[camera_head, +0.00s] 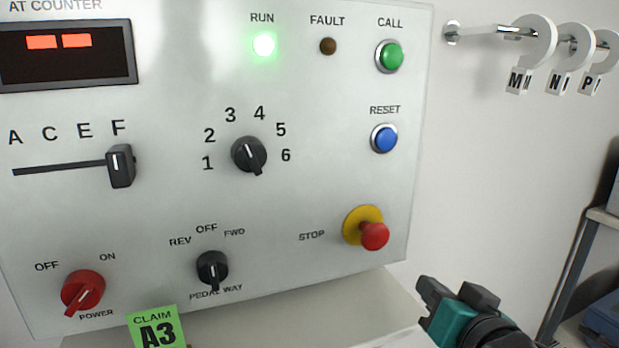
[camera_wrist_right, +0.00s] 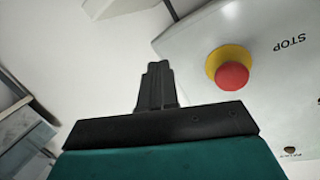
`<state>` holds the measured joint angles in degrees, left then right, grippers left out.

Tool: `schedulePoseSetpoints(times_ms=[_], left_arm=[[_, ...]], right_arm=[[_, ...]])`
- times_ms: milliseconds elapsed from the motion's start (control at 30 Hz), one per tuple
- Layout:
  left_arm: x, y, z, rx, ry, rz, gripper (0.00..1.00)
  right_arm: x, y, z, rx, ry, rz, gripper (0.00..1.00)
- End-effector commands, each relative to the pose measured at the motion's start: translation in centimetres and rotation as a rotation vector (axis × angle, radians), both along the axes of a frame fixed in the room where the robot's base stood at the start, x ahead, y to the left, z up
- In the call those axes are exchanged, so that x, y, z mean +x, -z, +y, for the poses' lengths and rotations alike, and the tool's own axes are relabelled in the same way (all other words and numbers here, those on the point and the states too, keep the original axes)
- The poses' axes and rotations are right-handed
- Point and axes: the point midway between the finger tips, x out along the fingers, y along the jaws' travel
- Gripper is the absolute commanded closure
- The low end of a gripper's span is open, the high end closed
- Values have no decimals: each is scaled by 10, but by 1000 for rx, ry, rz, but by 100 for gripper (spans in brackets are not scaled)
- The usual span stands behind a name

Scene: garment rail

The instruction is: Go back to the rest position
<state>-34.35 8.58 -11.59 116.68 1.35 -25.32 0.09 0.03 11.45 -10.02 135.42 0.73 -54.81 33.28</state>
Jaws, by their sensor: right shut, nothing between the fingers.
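My right gripper (camera_head: 429,290) is at the lower right of the head view, below and to the right of the control panel (camera_head: 330,185). It is teal and black. In the right wrist view its fingers (camera_wrist_right: 155,75) are together with nothing between them. They are apart from the red stop button (camera_head: 374,236) on its yellow collar, which also shows in the wrist view (camera_wrist_right: 232,76). My left gripper is not in view.
The panel has a lit green RUN lamp (camera_head: 264,44), a blue RESET button (camera_head: 384,138) and several knobs. A rail (camera_head: 485,33) with lettered tags juts from the wall at upper right. A shelf (camera_head: 602,216) stands at the right edge. A green claim tag (camera_head: 155,327) is at the bottom.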

Motion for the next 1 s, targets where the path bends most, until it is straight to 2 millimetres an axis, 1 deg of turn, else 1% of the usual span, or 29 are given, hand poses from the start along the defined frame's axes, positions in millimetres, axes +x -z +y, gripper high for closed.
schedulePoseSetpoints(times_ms=[33, 67, 100, 167, 200, 267, 300, 367, 400, 467, 500, 633, 700, 833, 1000], left_arm=[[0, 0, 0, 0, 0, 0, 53], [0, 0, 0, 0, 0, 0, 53], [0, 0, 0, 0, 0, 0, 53], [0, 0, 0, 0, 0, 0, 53], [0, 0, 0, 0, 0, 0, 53], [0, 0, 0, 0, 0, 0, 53], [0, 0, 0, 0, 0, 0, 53], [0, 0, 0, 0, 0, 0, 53], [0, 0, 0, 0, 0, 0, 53], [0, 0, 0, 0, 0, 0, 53], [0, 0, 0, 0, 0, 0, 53], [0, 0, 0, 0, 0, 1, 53], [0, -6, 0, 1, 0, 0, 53], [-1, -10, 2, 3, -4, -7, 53], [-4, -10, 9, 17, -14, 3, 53]], right_arm=[[-19, 39, -4, -62, 1, 124, 100], [-30, 58, -6, -103, -2, 192, 100], [-46, 83, -9, -152, -11, 281, 100], [-71, 113, -12, -220, -32, 400, 100], [-87, 130, -14, -259, -49, 471, 100], [-110, 151, -17, -309, -77, 568, 100], [-125, 163, -19, -338, -95, 625, 100], [-147, 178, -21, -376, -126, 705, 100], [-161, 187, -22, -398, -147, 756, 100], [-181, 198, -24, -430, -179, 827, 100], [-195, 205, -25, -449, -203, 872, 100], [-240, 222, -28, -501, -282, 1016, 100], [-223, 223, -26, -499, -270, 954, 100], [-208, 231, -22, -496, -261, 876, 100], [-188, 241, -16, -489, -250, 757, 100]])
